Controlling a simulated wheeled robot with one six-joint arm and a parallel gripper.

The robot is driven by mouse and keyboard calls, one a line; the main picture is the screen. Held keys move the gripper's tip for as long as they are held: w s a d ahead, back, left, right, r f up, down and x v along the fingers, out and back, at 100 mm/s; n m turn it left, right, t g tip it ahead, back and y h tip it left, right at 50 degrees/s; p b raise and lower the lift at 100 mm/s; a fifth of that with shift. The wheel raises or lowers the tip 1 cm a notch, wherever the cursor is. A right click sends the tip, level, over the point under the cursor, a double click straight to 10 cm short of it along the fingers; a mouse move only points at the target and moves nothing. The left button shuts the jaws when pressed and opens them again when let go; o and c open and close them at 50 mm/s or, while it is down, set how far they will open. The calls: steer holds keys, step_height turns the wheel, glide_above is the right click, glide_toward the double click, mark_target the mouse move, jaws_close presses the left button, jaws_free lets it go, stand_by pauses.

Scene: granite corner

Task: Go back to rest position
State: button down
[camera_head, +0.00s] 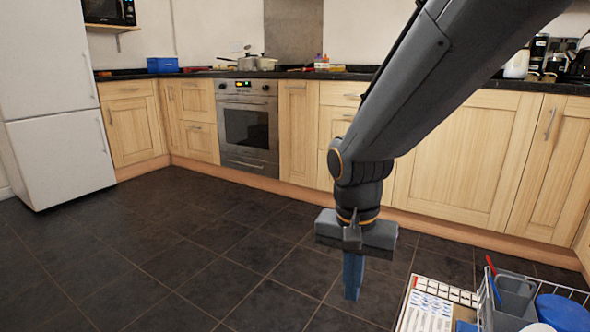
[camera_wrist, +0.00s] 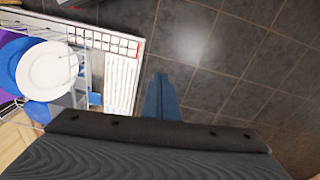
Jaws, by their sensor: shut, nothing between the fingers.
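My gripper (camera_head: 353,277) hangs from my arm in the middle of the head view, pointing down over the dark tiled floor. Its blue fingers are together with nothing between them. In the wrist view the blue fingers (camera_wrist: 161,98) show over the tiles, just right of a white sheet-like surface. My gripper is left of the dish rack in the head view and apart from it.
At the lower right, a wire dish rack (camera_head: 484,300) holds a blue dish (camera_head: 565,314) and a grey cutlery holder (camera_head: 514,294). Beside it is a white patterned surface (camera_head: 428,312). Wooden cabinets, an oven (camera_head: 248,130) and a fridge (camera_head: 55,100) stand behind. Floor at left is clear.

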steer(key=s+a+r+n+y, duration=0.1)
steer(key=s+a+r+n, duration=0.1)
steer(key=s+a+n, duration=0.5)
steer(key=s+a+r+n+y, duration=0.15)
steer(key=s+a+n, duration=0.35)
steer(key=s, duration=0.5)
steer(key=d+r+m+p, duration=0.2)
steer(key=d+r+p, duration=0.4)
steer(key=r+p, duration=0.3)
steer(key=d+r+m+h+p, duration=0.1)
steer(key=d+r+p, duration=0.6)
steer(key=p, duration=0.9)
steer(key=d+r+m+h+p, duration=0.1)
steer(key=d+r+m+p, duration=0.3)
steer(key=r+p, duration=0.9)
steer(key=d, duration=0.3)
steer(key=shift+w+d+g, duration=0.25)
steer(key=shift+g, duration=0.05)
steer(key=shift+a, duration=0.1)
